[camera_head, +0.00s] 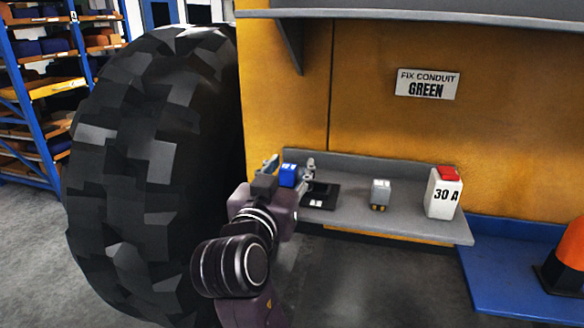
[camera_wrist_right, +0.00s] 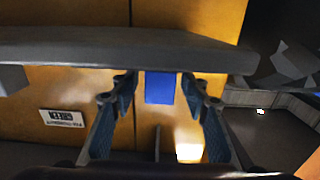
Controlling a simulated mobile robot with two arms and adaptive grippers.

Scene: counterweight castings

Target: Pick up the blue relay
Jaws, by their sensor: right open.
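The blue relay (camera_head: 288,172) stands at the left end of the grey shelf (camera_head: 345,212), partly hidden behind my right gripper. My right gripper (camera_head: 290,165) is open, with one finger on each side of the relay. In the right wrist view, which looks upside down, the blue relay (camera_wrist_right: 160,88) shows between the two spread fingers of the gripper (camera_wrist_right: 162,84). A gap shows on either side of it, and I see no contact. My left gripper is not in view.
A black tray-like piece (camera_head: 322,195) lies just right of the gripper. A huge tire (camera_head: 150,170) stands close on the left. An upper shelf (camera_head: 410,14) overhangs.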

